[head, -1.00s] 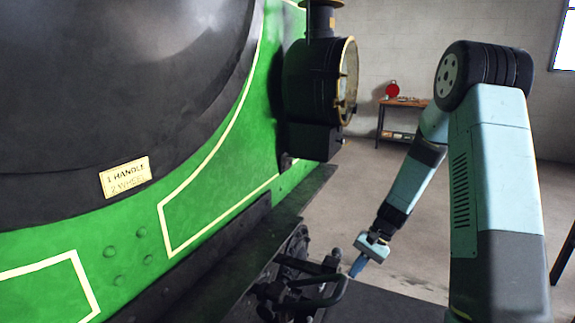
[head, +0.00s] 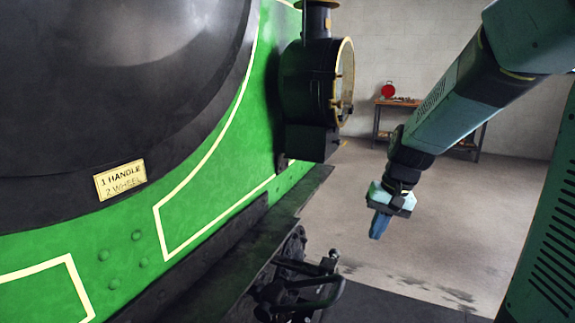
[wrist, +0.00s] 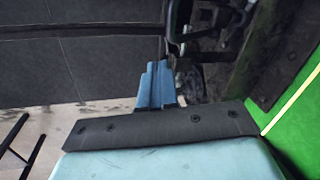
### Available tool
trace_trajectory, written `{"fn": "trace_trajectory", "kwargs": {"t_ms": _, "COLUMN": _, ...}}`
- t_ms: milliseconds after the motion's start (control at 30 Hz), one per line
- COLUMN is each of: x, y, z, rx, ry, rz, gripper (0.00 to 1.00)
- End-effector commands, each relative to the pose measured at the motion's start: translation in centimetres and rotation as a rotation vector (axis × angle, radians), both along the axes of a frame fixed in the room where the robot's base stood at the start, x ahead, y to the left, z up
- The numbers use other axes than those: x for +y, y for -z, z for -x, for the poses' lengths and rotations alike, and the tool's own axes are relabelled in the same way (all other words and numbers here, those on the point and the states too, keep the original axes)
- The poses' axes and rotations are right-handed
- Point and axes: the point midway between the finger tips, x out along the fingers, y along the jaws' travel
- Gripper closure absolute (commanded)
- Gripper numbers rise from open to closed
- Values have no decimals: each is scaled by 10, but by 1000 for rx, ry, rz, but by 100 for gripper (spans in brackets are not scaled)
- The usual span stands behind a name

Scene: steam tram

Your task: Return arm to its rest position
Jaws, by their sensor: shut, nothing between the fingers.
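My gripper (head: 379,226) hangs from my raised arm in the head view, to the right of the green steam tram (head: 225,195). Its blue fingers point down and are shut with nothing between them. They are clear of the tram and of the black coupling gear (head: 300,285) at its front. In the wrist view the shut blue fingers (wrist: 157,88) show at the middle, with the dark coupling parts (wrist: 205,40) beyond them and the tram's green panel (wrist: 300,135) at the right.
A black lamp (head: 310,95) with a brass rim juts from the tram. A yellow plate (head: 120,180) reads "1 HANDLE 2 WHEEL". A workbench (head: 400,103) with a red round object (head: 388,90) stands at the back wall. The floor (head: 345,215) between is clear.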

Motion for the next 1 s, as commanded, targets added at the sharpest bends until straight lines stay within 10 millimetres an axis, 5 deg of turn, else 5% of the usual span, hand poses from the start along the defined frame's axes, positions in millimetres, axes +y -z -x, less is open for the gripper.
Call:
{"fn": "trace_trajectory", "kwargs": {"t_ms": 500, "x": -8, "y": -73, "z": 75, "rx": -224, "ry": -73, "rz": 140, "gripper": 100}}
{"fn": "trace_trajectory", "kwargs": {"t_ms": 1000, "x": -22, "y": -111, "z": 146, "rx": -424, "ry": -113, "rz": 248, "gripper": 100}}
